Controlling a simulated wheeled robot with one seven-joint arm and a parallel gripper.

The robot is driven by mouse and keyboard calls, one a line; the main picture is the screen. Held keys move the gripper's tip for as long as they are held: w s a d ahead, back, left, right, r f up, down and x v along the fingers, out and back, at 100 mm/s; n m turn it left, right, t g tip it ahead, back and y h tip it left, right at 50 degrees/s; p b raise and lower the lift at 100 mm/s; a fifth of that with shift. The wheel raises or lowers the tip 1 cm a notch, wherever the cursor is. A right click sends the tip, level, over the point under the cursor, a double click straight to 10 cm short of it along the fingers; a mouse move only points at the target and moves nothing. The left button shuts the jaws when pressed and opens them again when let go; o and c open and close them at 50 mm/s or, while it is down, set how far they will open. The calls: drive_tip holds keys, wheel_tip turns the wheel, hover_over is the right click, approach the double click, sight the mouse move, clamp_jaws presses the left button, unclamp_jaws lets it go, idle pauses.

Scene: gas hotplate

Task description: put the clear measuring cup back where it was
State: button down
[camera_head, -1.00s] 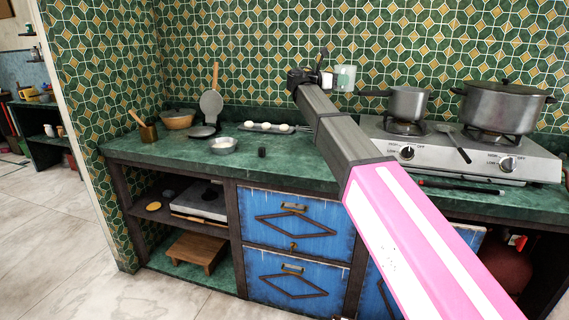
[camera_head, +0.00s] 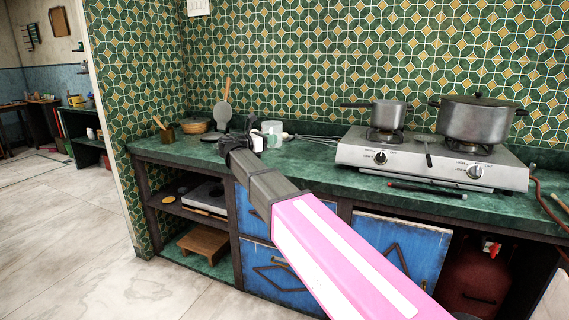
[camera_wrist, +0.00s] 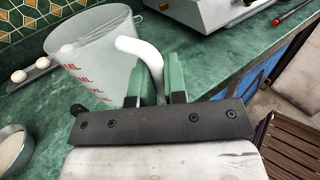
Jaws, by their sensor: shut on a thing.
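The clear measuring cup (camera_head: 272,130) shows small in the head view, just beyond my gripper (camera_head: 254,141) and in front of the counter's back edge. In the wrist view the cup (camera_wrist: 98,62) is translucent with red markings and a white handle (camera_wrist: 146,58). My gripper (camera_wrist: 160,80) has its green fingers shut on the handle. The cup leans in the wrist picture. I cannot tell whether its base touches the green counter (camera_wrist: 205,66). My arm hides part of the counter in the head view.
The gas hotplate (camera_head: 430,158) with a saucepan (camera_head: 388,115) and a big lidded pot (camera_head: 478,122) stands to the right. In the wrist view, white eggs (camera_wrist: 18,76) lie on a tray at left, a metal bowl (camera_wrist: 12,148) is lower left, and a whisk (camera_wrist: 120,22) lies behind the cup.

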drive_tip(key=w+d+f, duration=0.6)
drive_tip(key=w+d, duration=0.1)
drive_tip(key=shift+d+f, duration=0.15)
drive_tip(key=shift+d, duration=0.15)
drive_tip(key=shift+f, duration=1.95)
drive_tip(key=shift+f, duration=0.15)
drive_tip(key=c, duration=1.2)
unclamp_jaws()
drive_tip(key=shift+o, duration=0.2)
drive_tip(key=v, duration=1.2)
